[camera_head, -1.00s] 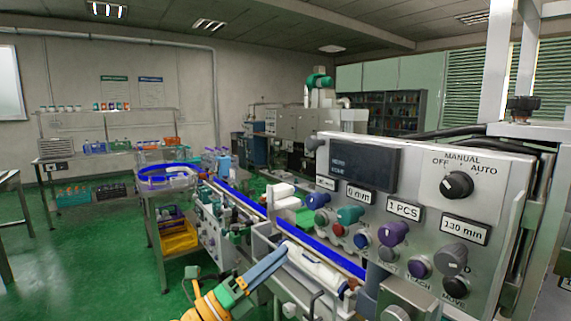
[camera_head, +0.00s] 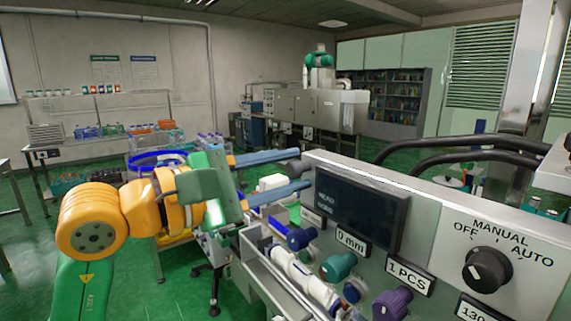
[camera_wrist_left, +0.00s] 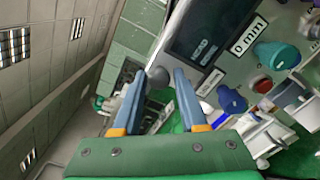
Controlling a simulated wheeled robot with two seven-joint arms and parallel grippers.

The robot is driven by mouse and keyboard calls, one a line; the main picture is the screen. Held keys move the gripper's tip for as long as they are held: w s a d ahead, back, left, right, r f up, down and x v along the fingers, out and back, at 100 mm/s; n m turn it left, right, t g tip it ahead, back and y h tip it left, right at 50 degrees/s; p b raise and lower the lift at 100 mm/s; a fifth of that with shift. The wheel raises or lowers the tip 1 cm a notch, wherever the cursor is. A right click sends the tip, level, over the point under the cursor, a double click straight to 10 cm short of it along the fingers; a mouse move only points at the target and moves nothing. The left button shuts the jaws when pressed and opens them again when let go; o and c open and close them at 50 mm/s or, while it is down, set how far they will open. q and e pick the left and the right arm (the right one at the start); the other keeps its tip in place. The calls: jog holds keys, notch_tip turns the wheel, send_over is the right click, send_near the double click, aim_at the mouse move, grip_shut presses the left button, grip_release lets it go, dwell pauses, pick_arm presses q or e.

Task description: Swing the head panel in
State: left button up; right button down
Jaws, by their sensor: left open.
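The head panel (camera_head: 420,250) is a light grey control box with a dark display, coloured knobs and a black mode switch. It fills the right of the head view and also shows in the wrist view (camera_wrist_left: 232,75). A dark grey knob (camera_head: 292,167) sticks out from its upper left edge; in the wrist view the knob (camera_wrist_left: 158,76) shows near the fingertips. My left gripper (camera_head: 304,169) is open, its two blue fingers reaching right, one above and one below the knob. I cannot tell whether they touch it. My right gripper is out of view.
A white roller unit (camera_head: 290,268) and machine frame sit below the panel's left side. Black hoses (camera_head: 450,150) arch behind the panel. A shelf table (camera_head: 90,150) stands at the far left. Green floor is open at the lower left.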

pick_arm(q)
jog(key=shift+s+a, duration=0.15)
grip_shut()
jog(key=shift+r, duration=0.1)
dwell(1.0)
